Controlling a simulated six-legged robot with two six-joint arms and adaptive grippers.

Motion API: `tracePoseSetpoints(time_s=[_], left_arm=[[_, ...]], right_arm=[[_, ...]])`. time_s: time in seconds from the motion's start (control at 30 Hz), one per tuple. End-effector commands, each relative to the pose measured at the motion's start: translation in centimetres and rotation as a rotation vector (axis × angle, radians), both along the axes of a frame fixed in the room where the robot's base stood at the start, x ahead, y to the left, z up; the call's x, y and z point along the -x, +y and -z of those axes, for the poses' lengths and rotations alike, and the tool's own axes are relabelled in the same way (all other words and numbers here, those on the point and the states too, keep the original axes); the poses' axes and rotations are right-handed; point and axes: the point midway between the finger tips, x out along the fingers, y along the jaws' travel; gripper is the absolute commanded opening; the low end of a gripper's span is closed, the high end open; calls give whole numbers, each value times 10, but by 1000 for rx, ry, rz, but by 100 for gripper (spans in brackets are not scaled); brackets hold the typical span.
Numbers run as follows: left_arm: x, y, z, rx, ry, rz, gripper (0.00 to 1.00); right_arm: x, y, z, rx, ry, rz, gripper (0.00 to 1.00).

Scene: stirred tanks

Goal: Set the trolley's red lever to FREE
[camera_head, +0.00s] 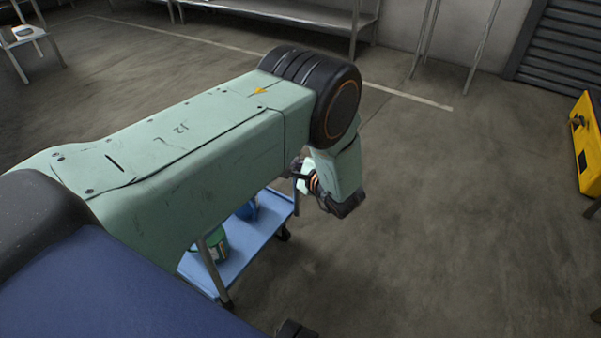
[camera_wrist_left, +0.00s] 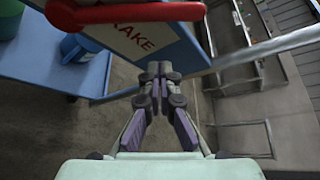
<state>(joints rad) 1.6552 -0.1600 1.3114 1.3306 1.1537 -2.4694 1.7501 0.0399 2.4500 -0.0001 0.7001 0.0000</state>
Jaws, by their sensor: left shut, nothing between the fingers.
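The red lever (camera_wrist_left: 140,13) lies across the top of the left wrist view, with a rounded dark part at its left end. Below it, a white label (camera_wrist_left: 134,38) on a blue panel reads "RAKE", its first letter hidden. My left gripper (camera_wrist_left: 153,70) is shut and empty. Its fingertips appear just below the label in the picture, apart from the lever. The blue trolley (camera_head: 228,268) stands under my left arm in the head view, which hides much of it, including the lever. My right gripper is in neither view.
A green container (camera_head: 216,243) and a blue one (camera_head: 246,210) are on the trolley shelf. A yellow case (camera_head: 588,150) is at the right edge. A metal bench (camera_head: 290,13) stands at the back. The floor right of the trolley is clear.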

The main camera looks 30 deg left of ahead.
Motion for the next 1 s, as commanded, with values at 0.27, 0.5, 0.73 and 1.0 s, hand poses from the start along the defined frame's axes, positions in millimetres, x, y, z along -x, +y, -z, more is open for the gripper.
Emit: tracePoseSetpoints(time_s=[0.27,0.5,0.73,1.0], left_arm=[[5,21,-6,-1,0,1,0],[19,25,-15,-1,0,2,0],[22,26,-18,0,-1,0,0],[22,26,-18,0,-1,0,0]], right_arm=[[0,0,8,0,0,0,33],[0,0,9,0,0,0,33],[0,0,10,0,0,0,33],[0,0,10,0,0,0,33]])
